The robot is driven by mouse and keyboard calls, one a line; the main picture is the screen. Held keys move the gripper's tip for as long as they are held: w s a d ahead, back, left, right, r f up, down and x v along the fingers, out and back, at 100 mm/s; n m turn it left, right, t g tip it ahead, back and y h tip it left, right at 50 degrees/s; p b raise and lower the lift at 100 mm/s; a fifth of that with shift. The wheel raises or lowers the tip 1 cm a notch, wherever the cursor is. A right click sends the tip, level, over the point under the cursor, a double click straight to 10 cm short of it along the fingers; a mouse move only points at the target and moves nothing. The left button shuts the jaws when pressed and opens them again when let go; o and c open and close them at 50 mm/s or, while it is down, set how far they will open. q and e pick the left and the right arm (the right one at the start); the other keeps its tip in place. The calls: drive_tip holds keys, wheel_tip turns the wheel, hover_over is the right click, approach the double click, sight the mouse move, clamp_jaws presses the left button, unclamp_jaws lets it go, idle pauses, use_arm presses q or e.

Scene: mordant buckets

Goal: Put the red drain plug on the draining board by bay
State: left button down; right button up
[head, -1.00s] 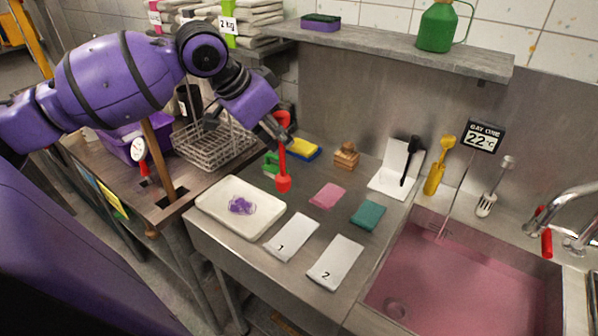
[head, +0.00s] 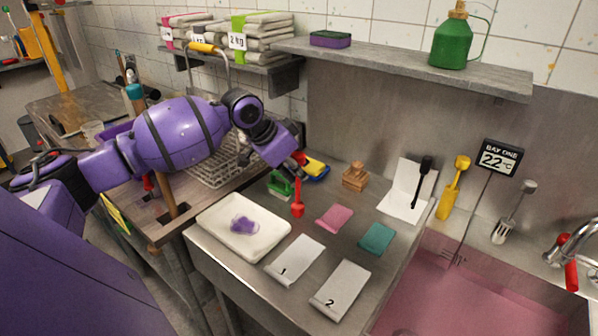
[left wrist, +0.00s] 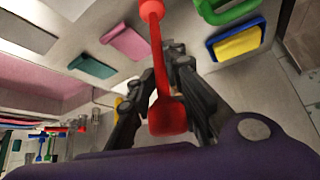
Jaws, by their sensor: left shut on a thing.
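The red drain plug (head: 297,210) is a long-stemmed red piece with a round knob at its low end. In the left wrist view the plug (left wrist: 160,75) runs between the fingers, with a wide block end near the palm. My left gripper (head: 298,178) is shut on its stem and holds it upright over the steel draining board (head: 345,254). The gripper also shows in the left wrist view (left wrist: 163,68). I cannot tell whether the knob touches the board. My right gripper is out of view.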

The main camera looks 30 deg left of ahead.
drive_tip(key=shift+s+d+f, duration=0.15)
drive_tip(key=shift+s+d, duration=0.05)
use_arm(q)
drive_tip(key=c, duration=1.5)
unclamp_jaws()
drive_tip(key=shift+f, duration=0.1)
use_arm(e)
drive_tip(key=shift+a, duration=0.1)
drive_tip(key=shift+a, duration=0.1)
use_arm(q)
drive_tip(key=shift+p+v, duration=0.75)
drive_tip(key=shift+v, duration=5.35)
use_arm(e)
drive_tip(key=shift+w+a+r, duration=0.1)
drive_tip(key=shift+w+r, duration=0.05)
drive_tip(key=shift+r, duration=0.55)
